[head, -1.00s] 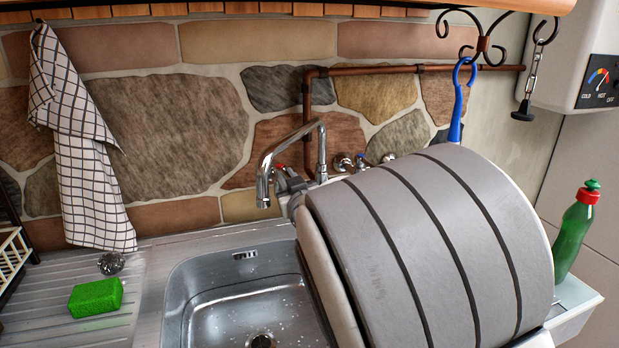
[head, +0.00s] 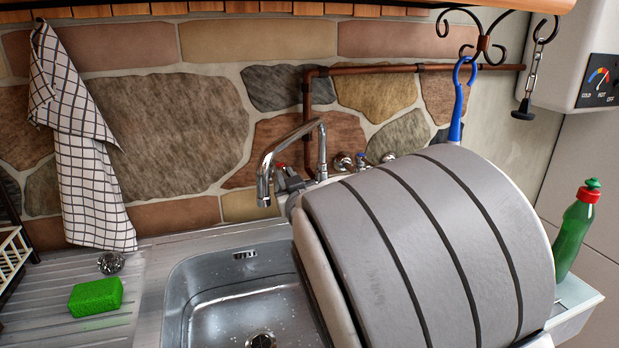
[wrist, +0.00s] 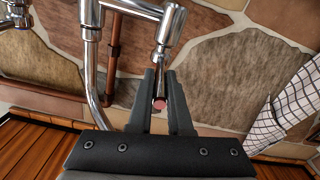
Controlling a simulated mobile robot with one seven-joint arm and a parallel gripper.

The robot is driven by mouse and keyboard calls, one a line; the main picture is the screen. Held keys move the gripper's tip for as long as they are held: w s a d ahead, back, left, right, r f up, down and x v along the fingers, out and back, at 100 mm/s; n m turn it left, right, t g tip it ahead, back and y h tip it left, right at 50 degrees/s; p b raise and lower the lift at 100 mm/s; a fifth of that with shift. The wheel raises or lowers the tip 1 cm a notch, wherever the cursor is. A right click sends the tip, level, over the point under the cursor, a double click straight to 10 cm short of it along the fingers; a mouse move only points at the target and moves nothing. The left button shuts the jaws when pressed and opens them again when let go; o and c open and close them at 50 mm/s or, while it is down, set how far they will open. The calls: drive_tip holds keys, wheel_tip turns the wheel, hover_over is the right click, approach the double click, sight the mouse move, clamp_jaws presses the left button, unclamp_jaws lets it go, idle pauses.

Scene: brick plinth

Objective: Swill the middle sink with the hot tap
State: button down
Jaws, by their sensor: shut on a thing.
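The steel sink (head: 225,290) is at the lower middle of the head view, its right part hidden by my arm. The drain (head: 261,340) shows at the bottom edge. A chrome spout (head: 264,175) arches over the back of the sink, with no stream of water visible. The hot tap lever (head: 281,165) has a red tip, which also shows between my fingers in the wrist view (wrist: 160,103). My gripper (head: 290,182) is shut on this lever behind the spout. In the wrist view, my gripper (wrist: 161,95) has one finger on each side of it.
A green sponge (head: 95,297) and a wire scourer (head: 111,263) lie on the ribbed drainer. A checked towel (head: 85,150) hangs at left. A blue-handled brush (head: 457,110) hangs above my arm. A green bottle (head: 575,235) stands at right. More taps (head: 343,162) are behind my arm.

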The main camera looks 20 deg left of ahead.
drive_tip(key=shift+s+a+m+t+h+b, duration=0.2)
drive_tip(key=shift+a+m+t+h+b, duration=0.1)
drive_tip(key=shift+m+t+h+b, duration=0.5)
drive_tip(key=shift+r, duration=0.1)
drive_tip(key=c, duration=0.8)
unclamp_jaws()
drive_tip(key=shift+c, duration=0.2)
drive_tip(key=shift+s, duration=0.15)
drive_tip(key=p+v, duration=0.1)
drive_tip(key=v, duration=1)
drive_tip(key=shift+s+d, duration=0.3)
drive_tip(key=shift+r, duration=0.1)
